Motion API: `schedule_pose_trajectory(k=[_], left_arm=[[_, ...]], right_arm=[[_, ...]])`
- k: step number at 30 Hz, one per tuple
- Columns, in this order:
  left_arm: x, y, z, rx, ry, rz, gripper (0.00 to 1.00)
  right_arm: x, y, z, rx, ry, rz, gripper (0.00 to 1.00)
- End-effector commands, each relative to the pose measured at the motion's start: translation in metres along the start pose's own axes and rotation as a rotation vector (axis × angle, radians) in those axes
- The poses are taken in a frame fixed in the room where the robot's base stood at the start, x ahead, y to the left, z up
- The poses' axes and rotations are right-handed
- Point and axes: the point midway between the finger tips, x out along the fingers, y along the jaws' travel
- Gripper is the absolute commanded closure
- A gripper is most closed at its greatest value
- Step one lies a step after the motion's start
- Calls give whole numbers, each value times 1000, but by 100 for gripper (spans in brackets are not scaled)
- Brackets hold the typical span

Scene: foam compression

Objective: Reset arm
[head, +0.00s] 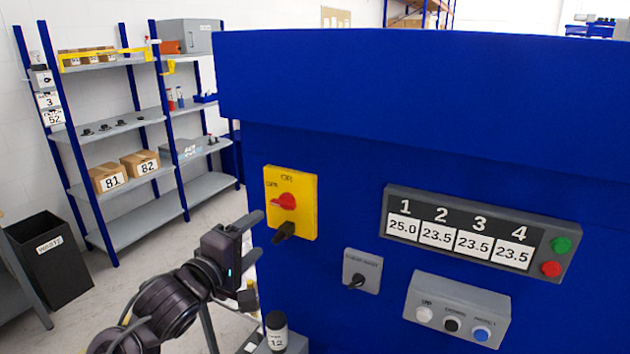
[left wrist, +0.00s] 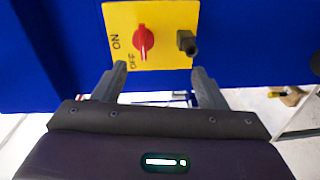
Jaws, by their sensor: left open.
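My left gripper (head: 254,233) is in front of the left part of the blue machine (head: 420,100), close to a yellow switch plate (head: 305,185). In the left wrist view my left gripper (left wrist: 160,70) is open, with nothing between its fingers. The fingertips point at the yellow plate (left wrist: 160,15), which carries a red rotary switch (left wrist: 143,41) with ON and OFF marks and a black knob-like part (left wrist: 186,42). The fingers appear apart from the switch. My right gripper is in neither view.
The machine front has a display panel (head: 400,195) with green and red buttons, a small black selector (head: 356,281) and a grey button box (head: 420,285). Shelves (head: 140,225) and a black bin (head: 70,275) are at left.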

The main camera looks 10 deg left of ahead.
Motion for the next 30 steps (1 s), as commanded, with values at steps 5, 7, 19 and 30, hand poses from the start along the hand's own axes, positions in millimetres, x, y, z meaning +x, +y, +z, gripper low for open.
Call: schedule_pose_trajectory(k=[5,7,19,30], left_arm=[[-24,-76,9,322,40,-261,35],[-41,-110,15,474,16,-394,35],[-161,-234,66,1057,-485,-905,35],[-215,-308,100,1206,-874,-995,35]], right_arm=[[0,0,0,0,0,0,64],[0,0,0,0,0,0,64],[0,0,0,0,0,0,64],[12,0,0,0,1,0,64]])
